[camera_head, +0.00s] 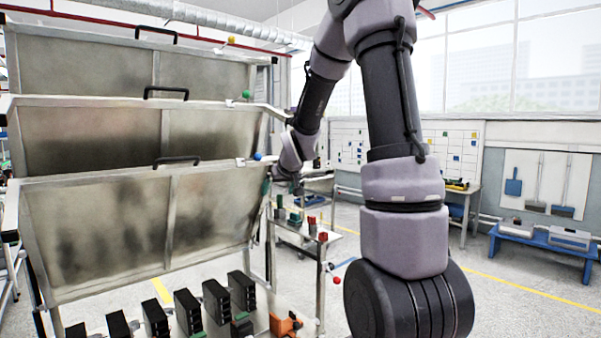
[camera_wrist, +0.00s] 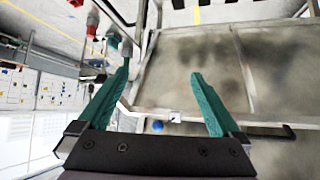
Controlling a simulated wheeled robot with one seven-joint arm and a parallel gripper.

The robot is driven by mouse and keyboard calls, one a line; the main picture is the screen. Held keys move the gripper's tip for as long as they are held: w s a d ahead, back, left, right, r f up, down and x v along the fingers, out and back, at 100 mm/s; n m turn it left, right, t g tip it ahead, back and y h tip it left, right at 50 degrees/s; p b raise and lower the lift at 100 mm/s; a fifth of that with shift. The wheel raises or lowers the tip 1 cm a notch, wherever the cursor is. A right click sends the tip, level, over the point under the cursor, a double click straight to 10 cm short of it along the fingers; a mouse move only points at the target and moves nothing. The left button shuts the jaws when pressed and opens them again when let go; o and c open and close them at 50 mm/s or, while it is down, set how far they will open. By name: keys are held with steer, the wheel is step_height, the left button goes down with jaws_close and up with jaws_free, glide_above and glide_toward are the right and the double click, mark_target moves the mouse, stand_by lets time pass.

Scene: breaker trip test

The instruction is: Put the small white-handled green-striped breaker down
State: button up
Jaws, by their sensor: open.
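My gripper (camera_wrist: 161,68) is open, with its two green fingers spread wide. I see nothing held between them, only the scratched panel and its frame behind. In the head view, my gripper is a small dark green shape beside the right edge of the lowest raised panel, partly hidden by that panel and my own arm. Small green blocks (camera_head: 280,213) and red ones (camera_head: 311,224) stand on a narrow side stand below it. Red and grey pieces show near the left finger in the wrist view (camera_wrist: 92,22). I cannot tell which piece, if any, is the white-handled green-striped breaker.
Three raised translucent panels with black handles fill the left, the lowest panel (camera_head: 100,230) over a row of black breakers (camera_head: 187,311). An orange piece (camera_head: 285,325) lies at the row's right end. A blue bench (camera_head: 545,238) stands far right.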

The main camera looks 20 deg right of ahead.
steer(key=s+a+r+m+g+y, duration=0.1)
steer(key=s+a+r, duration=0.1)
steer(key=s, duration=0.8)
steer(key=s+a+r+m+g, duration=0.1)
steer(key=s+r, duration=0.4)
steer(key=s, duration=0.6)
steer(key=s+a+r+m+g+y, duration=0.1)
steer(key=s+a+r, duration=0.2)
steer(key=s, duration=0.8)
steer(key=shift+a+r+m+y, duration=0.2)
steer(key=shift+r+m+y, duration=0.1)
steer(key=shift+m, duration=0.1)
